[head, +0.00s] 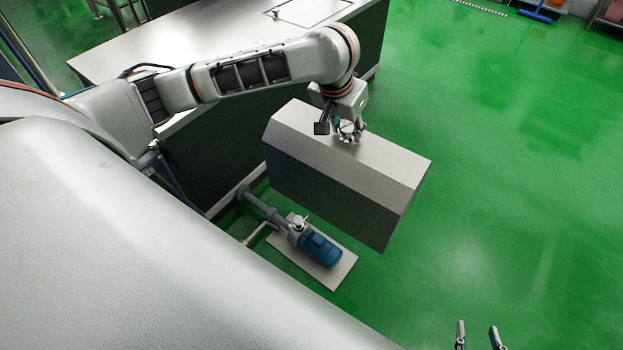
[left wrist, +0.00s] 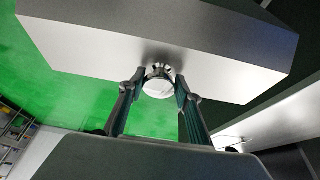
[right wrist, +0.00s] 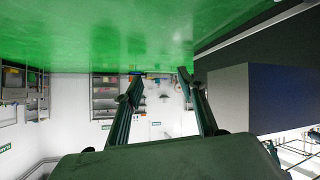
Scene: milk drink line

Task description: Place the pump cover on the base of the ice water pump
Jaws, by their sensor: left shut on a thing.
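The pump cover (head: 335,165) is a large grey metal box with sloped top edges. In the head view it hangs in the air above and behind the pump. My left gripper (head: 347,131) is shut on the round knob on its top; the knob (left wrist: 158,82) shows between the fingers in the left wrist view. The ice water pump has a blue motor (head: 321,250) and stands on a flat pale base plate (head: 338,276) on the floor, uncovered. My right gripper (head: 477,336) is open and empty at the bottom edge of the head view. The cover (right wrist: 275,95) also shows in the right wrist view.
Grey pipes (head: 262,207) run from the pump toward a steel-topped table (head: 220,35) behind and left of the cover. Open green floor (head: 510,180) lies to the right. Shelves (right wrist: 105,95) stand far off in the right wrist view.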

